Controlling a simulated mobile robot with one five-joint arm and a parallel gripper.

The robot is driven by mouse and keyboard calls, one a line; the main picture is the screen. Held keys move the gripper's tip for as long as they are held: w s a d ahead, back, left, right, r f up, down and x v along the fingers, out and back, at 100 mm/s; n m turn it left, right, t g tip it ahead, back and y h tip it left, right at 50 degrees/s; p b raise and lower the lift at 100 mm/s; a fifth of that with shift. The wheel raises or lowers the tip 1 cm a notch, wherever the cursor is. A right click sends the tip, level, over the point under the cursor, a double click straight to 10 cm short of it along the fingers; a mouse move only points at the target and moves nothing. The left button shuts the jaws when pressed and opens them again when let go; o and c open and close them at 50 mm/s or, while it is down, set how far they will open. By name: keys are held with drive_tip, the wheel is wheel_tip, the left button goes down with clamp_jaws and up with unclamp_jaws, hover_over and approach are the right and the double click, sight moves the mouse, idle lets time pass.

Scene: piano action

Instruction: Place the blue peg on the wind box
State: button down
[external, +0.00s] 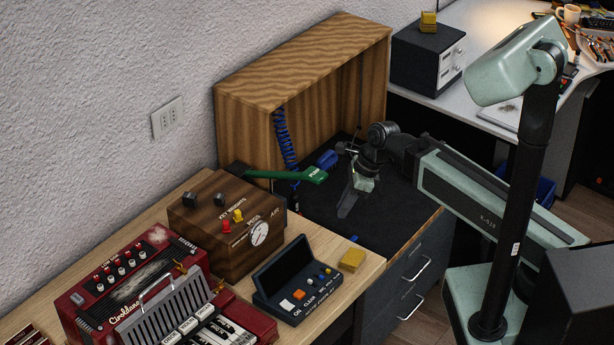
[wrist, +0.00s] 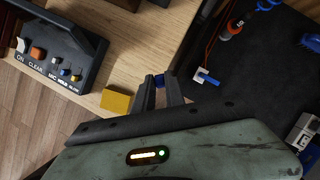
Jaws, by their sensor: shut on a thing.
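In the external view my gripper (external: 346,207) is over the dark mat, right of and apart from the wind box; I cannot make out the peg there. The wind box (external: 203,238) is a brown wooden box with a round gauge on its front, standing on the light wood desk. A red peg (external: 226,226) and a yellow peg (external: 238,215) stand on it, with two dark blocks on its top at the back.
A dark control panel (external: 297,282) and a yellow block (external: 352,259) lie in front of the wind box. A red accordion-like instrument (external: 138,277) stands to its left. An open wooden cabinet (external: 242,105) stands at the back.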

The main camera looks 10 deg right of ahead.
drive_tip(key=s+a+r+n+g+p, duration=0.2)
drive_tip(key=s+a+r+n+p, duration=0.4)
drive_tip(key=s+a+r+p, duration=0.65)
drive_tip(key=b, duration=0.3)
approach(248, 213)
drive_tip(key=shift+s+a+f, duration=0.55)
drive_tip(key=shift+a+f, duration=0.25)
drive_tip(key=shift+a, duration=0.05)
drive_tip(key=f+b, duration=0.4)
drive_tip(key=shift+w+a, duration=0.2)
drive_tip(key=shift+a, duration=0.05)
drive_tip(key=shift+r, duration=0.25)
drive_tip(key=shift+f, duration=0.25)
drive_tip(key=c, duration=1.4)
unclamp_jaws()
drive_tip(key=shift+r, duration=0.1)
